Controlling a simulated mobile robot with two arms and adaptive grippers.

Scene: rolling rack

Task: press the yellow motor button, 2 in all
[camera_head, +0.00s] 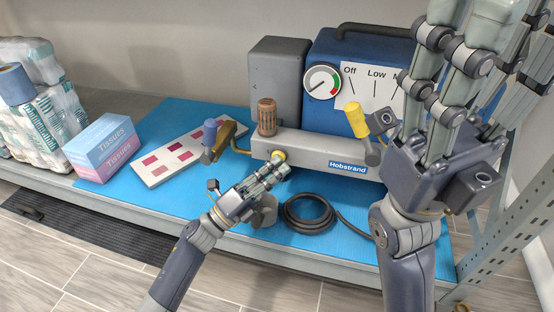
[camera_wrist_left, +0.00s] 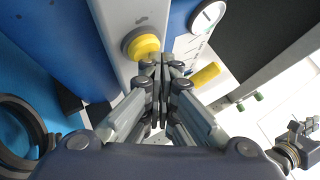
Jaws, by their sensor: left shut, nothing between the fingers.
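The round yellow motor button (camera_head: 279,156) sits on the front of the grey bar of the blue Hobstrand machine (camera_head: 320,95).
A yellow-handled lever (camera_head: 356,119) and a blue-handled crank (camera_head: 209,134) stick out from the machine near the button. A coiled black hose (camera_head: 307,214) lies on the blue mat.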

